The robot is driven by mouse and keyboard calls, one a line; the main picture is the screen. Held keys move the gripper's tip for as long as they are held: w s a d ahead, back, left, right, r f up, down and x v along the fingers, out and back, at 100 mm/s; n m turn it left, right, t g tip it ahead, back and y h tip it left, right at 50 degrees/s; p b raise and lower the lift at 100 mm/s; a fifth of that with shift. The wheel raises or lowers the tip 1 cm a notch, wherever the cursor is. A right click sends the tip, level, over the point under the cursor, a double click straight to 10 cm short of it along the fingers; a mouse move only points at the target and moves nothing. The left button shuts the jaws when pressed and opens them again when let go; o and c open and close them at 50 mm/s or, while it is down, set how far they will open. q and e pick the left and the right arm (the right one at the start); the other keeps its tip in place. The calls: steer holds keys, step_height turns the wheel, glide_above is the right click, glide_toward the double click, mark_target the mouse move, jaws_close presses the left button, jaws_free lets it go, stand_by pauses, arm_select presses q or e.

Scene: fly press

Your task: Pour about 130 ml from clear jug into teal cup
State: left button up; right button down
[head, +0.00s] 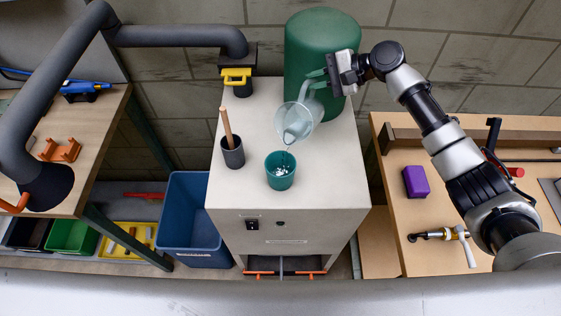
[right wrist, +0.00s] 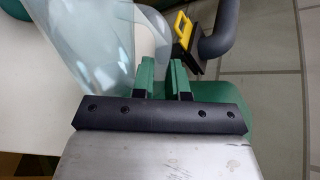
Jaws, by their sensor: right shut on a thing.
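The clear jug (head: 298,121) is held above the light grey cabinet top, tilted with its mouth toward the teal cup. A thin stream shows between its lip and the cup. The teal cup (head: 280,171) stands upright on the cabinet top, with some liquid visible inside. My right gripper (head: 318,78) is shut on the jug's handle, on the jug's far side. In the right wrist view, the green fingers (right wrist: 180,78) are beside the clear jug wall (right wrist: 100,45); the handle between them is hard to make out. My left gripper is not in view.
A dark grey pot (head: 232,153) with a wooden stick stands left of the cup. A green tank (head: 322,40) rises behind the jug. A grey duct with a yellow-handled gate (head: 236,76) is at the back left. The cabinet top (head: 335,165) is clear right of the cup.

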steer(key=shift+s+f, duration=0.1)
steer(key=shift+f, duration=0.1)
steer(key=shift+m+g+y, duration=0.7)
steer(key=shift+m, duration=0.2)
steer(key=r+p, duration=0.2)
steer(key=w+r+p, duration=0.1)
steer(key=r, duration=0.2)
steer(key=w+d+r+p, duration=0.1)
steer(key=r+p, duration=0.1)
steer(key=shift+w+r+p, duration=0.15)
steer(key=shift+r+p, duration=0.1)
steer(key=shift+p, duration=0.1)
steer(key=shift+w+d+m+b, duration=0.1)
steer(key=shift+w+m+b, duration=0.05)
steer(key=shift+m+b, duration=0.15)
steer(key=shift+w+d+r+y, duration=0.15)
steer(key=shift+w+r+y, duration=0.15)
steer(key=shift+r, duration=0.2)
steer(key=shift+w+d+r+m+g, duration=0.15)
steer(key=shift+w+m+g, duration=0.15)
steer(key=shift+m+g, duration=0.1)
steer(key=shift+r, duration=0.2)
